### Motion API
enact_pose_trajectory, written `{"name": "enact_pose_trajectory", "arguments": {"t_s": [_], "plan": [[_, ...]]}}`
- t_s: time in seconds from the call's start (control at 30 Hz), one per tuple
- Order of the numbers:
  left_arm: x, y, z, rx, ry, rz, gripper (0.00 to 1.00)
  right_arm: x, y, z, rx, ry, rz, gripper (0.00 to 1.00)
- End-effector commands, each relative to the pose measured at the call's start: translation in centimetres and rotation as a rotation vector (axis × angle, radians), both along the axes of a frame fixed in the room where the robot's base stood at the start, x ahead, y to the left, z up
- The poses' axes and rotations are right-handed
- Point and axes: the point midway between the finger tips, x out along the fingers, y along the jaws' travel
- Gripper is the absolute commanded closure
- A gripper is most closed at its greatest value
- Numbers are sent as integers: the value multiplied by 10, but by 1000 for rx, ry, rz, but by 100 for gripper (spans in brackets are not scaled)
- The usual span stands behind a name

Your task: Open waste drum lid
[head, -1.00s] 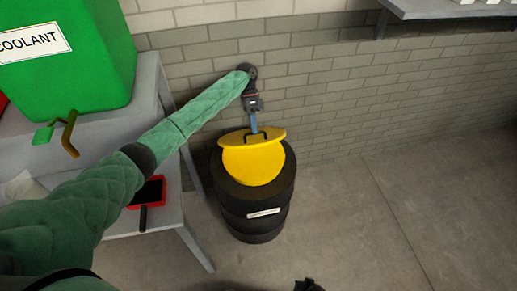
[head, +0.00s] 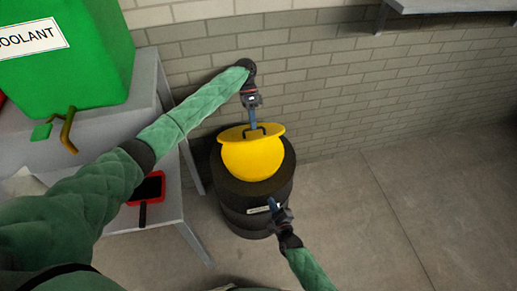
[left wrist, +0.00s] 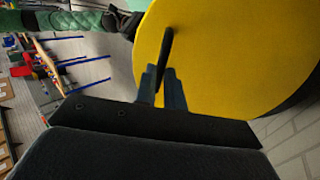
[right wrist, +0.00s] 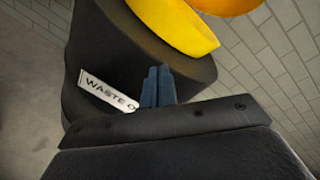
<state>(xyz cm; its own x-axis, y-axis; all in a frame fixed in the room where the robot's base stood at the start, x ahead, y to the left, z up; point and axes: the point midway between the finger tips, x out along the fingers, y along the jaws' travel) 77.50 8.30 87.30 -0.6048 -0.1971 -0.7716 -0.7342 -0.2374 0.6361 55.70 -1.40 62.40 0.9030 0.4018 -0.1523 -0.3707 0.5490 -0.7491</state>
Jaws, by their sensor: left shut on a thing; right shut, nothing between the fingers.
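The black waste drum (head: 274,190) stands on the floor by the brick wall, its white label partly hidden by my right gripper in the head view. Its yellow lid (head: 232,135) is tilted up, with a yellow rounded surface (head: 255,162) visible below it. My left gripper (head: 253,126) is shut on the lid's dark handle; the handle (left wrist: 167,48) also shows between the fingers in the left wrist view. My right gripper (head: 273,203) is shut and empty in front of the drum. In the right wrist view its fingertips (right wrist: 157,74) are beside the "WASTE" label (right wrist: 103,93).
At left, a grey table (head: 160,215) holds a red-framed item (head: 148,187), and a green coolant container (head: 70,70) stands on a higher surface. A grey shelf (head: 450,8) is at upper right. The floor right of the drum is clear.

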Motion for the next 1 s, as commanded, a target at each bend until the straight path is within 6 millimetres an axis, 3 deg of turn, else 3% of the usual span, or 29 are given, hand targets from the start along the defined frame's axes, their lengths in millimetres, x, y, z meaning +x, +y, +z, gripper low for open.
{"name": "enact_pose_trajectory", "arguments": {"t_s": [0.2,0.4,0.73,1.0], "plan": [[1,2,-3,4,-2,5,100,16,19,69,439,1,-64,100],[1,2,-3,4,-2,5,100,22,27,113,752,17,-86,100],[1,2,-3,4,-2,5,100,30,33,136,918,29,-91,100],[1,2,-3,4,-2,5,100,69,45,143,917,27,-91,100]]}}
